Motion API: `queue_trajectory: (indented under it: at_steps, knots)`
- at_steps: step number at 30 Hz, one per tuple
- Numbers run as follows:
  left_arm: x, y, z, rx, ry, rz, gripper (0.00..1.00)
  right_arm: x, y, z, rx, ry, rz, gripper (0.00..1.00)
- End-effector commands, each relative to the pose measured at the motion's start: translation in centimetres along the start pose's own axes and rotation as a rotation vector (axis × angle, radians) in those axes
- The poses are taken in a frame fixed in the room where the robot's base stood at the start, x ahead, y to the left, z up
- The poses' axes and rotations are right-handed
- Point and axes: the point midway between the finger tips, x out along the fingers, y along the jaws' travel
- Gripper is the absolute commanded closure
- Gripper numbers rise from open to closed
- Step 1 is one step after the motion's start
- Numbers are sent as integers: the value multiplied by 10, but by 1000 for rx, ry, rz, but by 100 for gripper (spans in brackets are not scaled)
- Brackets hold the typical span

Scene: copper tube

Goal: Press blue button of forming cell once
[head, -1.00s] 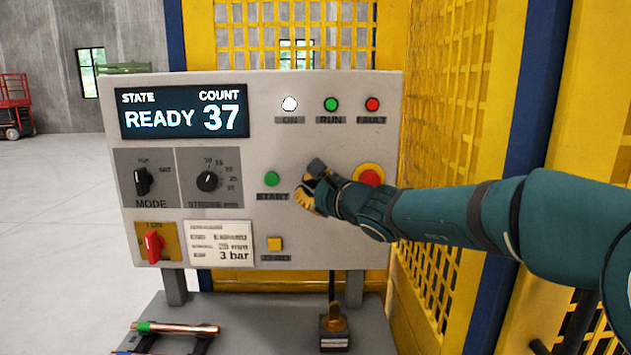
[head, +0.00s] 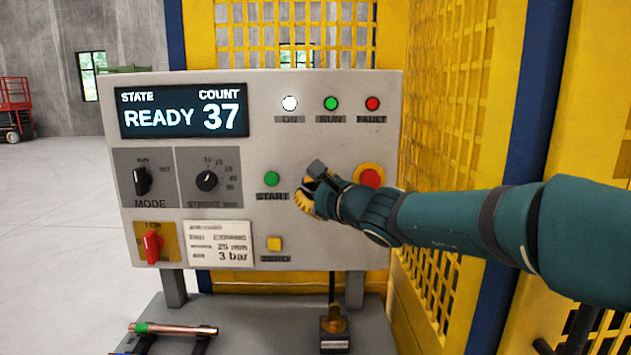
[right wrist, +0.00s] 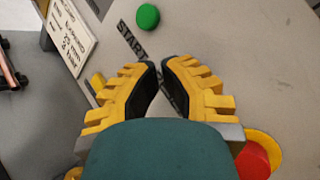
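The forming cell's control panel (head: 330,235) faces me, its display (head: 184,108) reading READY and COUNT 37. No blue button shows in either view; part of the panel is hidden behind my right gripper and forearm. My right gripper (head: 303,194) is in front of the panel, between the green START button (head: 271,179) and the red stop button (head: 370,177). In the right wrist view my right gripper (right wrist: 160,66) has its fingertips almost together, with nothing seen between them. They point toward the START label; I cannot tell whether they touch the panel. My left gripper is not in view.
The panel also carries a yellow ZERO button (head: 275,243), a red rotary switch (head: 153,245) and black MODE (head: 142,181) and STROKE (head: 207,181) knobs. A copper tube (head: 175,329) lies on a holder below. Yellow mesh guarding (head: 450,110) stands close on the right.

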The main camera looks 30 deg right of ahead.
Motion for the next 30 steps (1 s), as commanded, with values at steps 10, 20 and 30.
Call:
queue_trajectory:
  at_steps: [10, 20, 30]
  knots:
    - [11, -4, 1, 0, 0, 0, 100, -25, 14, 13, -2, 0, -1, 100]
    - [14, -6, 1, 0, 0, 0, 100, -38, 21, 20, 0, 0, -1, 100]
    - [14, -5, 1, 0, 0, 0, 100, -38, 20, 20, 0, 0, 0, 100]
